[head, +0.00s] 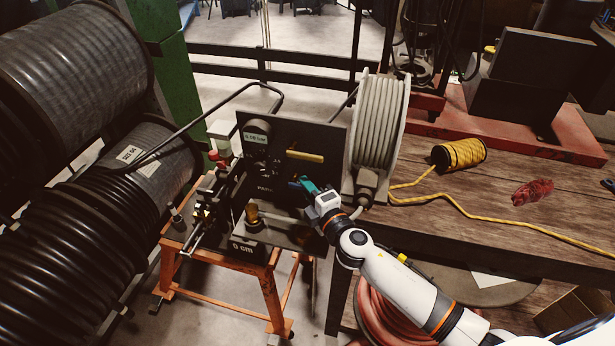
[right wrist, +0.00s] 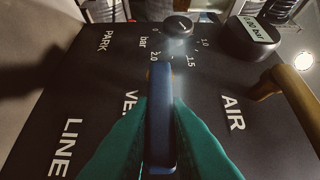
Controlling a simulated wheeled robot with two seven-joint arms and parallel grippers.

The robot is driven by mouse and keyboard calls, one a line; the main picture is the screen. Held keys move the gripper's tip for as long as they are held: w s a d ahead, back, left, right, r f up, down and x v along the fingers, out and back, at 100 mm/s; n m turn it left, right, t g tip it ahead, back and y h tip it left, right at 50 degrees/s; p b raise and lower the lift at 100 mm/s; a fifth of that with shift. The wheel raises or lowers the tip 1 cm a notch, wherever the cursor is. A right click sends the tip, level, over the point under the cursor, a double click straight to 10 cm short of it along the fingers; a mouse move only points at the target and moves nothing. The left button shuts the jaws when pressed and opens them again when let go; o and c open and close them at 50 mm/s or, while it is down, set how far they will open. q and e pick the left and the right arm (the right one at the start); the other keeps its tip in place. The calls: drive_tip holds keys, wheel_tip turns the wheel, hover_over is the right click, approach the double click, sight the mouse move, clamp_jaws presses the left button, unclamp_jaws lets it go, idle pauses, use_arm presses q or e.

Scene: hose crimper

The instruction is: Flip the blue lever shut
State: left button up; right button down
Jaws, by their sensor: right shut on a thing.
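The blue lever (right wrist: 160,118) stands out from the black panel in the middle of the right wrist view, its far end below the small gauge dial. The teal fingers of my right gripper (right wrist: 160,135) lie on either side of it, shut on it. In the head view my right gripper (head: 305,185) reaches the front of the black panel (head: 292,132) from the lower right and hides most of the lever. My left gripper is not in view.
A yellow lever (head: 305,156) sits just above my right gripper, by the AIR label. A grey hose reel (head: 380,122) stands right of the panel. A wooden bench (head: 480,225) holds a yellow rope spool (head: 459,154). Large black hose reels fill the left.

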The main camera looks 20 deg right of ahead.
idle(0.3)
drive_tip(key=c, duration=1.4)
unclamp_jaws()
drive_tip(key=s+d+b, duration=0.2)
drive_tip(key=s+b, duration=0.1)
drive_tip(key=s, duration=0.8)
drive_tip(key=shift+s+d, duration=0.15)
drive_tip(key=shift+s, duration=0.25)
